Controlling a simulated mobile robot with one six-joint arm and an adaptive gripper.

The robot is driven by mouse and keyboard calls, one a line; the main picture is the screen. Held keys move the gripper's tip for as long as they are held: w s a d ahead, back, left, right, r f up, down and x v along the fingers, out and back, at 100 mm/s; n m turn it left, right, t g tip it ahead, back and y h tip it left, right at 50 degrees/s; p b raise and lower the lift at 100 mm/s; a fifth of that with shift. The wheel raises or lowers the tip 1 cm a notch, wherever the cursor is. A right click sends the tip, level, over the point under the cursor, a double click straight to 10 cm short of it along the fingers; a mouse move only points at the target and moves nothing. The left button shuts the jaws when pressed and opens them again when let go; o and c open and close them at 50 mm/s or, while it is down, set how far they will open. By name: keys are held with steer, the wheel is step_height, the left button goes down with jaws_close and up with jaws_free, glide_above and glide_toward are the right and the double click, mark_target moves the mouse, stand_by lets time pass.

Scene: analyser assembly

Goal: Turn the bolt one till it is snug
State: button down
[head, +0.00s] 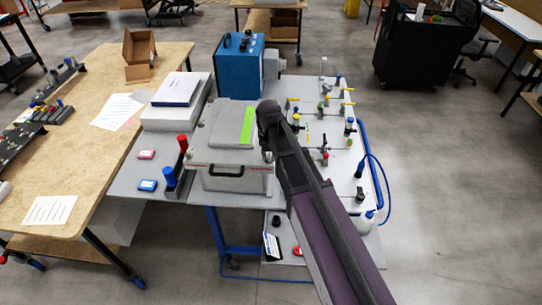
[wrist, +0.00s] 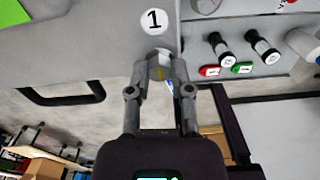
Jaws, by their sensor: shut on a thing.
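Bolt one (wrist: 158,57) is a small pale metal head directly below the round white label "1" (wrist: 154,21) in the wrist view. My gripper (wrist: 160,66) has its two fingers closed around it, one on each side. The bolt sits at the edge of the grey analyser case (head: 222,184), which has a dark handle and a green strip on its lid. In the head view my arm covers most of the gripper, and the bolt cannot be made out there. How far the bolt is seated cannot be told.
A panel with several coloured valves (head: 325,155) stands right of the case, with a blue hose (head: 379,178) at its edge. A blue box (head: 240,68) stands behind. Red and blue cylinders (head: 169,178) stand at the left. A wooden table (head: 90,165) lies further left.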

steer(key=m, duration=0.6)
steer(key=shift+m, duration=0.4)
steer(key=m, duration=1.3)
steer(key=shift+m, duration=0.4)
steer(key=m, duration=0.9)
steer(key=shift+m, duration=0.4)
steer(key=m, duration=0.3)
steer(key=shift+m, duration=0.3)
steer(key=m, duration=1.2)
steer(key=shift+m, duration=0.4)
steer(key=m, duration=0.6)
